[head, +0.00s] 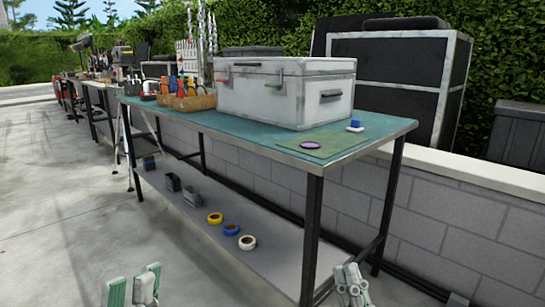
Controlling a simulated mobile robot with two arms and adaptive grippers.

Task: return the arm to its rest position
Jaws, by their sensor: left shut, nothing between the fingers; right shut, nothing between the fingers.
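My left gripper (134,285) shows at the bottom left edge of the head view, over the concrete floor. It is shut and empty, with its fingers pointing up in the picture. My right gripper (351,280) shows at the bottom edge, right of the workbench's front leg. It is also shut and empty. Both grippers look low in the picture, apart from the bench top. The arms behind them are out of the frame.
A workbench (230,126) carries a grey case (270,97), a basket of tools (187,102), and a purple disc (310,146) on a green mat (335,140). Tape rolls (231,229) lie on its lower shelf (190,222). Open concrete floor (60,200) lies left.

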